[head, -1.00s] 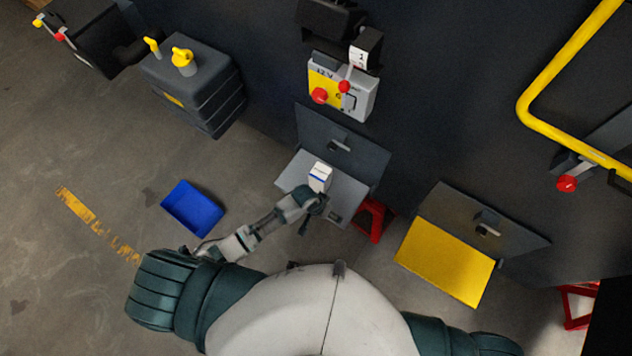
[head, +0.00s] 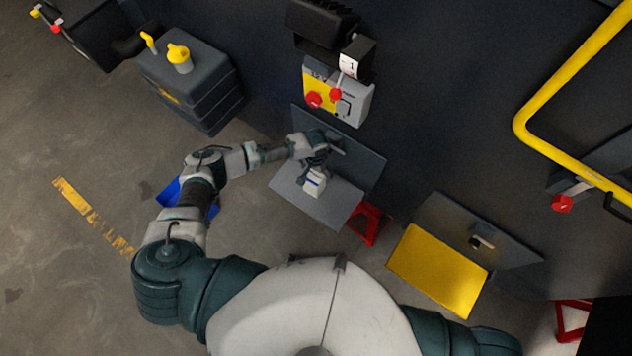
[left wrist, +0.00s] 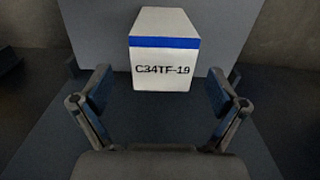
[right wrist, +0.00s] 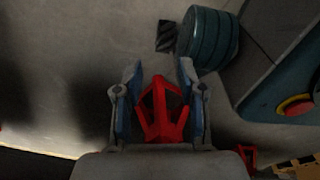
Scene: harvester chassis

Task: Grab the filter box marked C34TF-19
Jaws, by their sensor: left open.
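The filter box (head: 314,184) is white with a blue band and stands on a grey fold-down shelf (head: 338,205). In the left wrist view the box (left wrist: 165,62) faces me with the marking C34TF-19 readable. My left gripper (head: 318,162) is at the wall side of the box, partly covering it in the head view. In the left wrist view its two fingers are wide apart, with the box ahead between them and no visible grip. My right gripper (right wrist: 157,80) shows only in its wrist view, open, with a red stand (right wrist: 163,112) seen beyond its fingers.
A control panel (head: 350,105) with red knobs is on the wall above the shelf. A yellow shelf (head: 437,270) is at the right. A blue bin (head: 170,192) lies partly behind my left arm. A yellow rail (head: 522,118) runs at the upper right.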

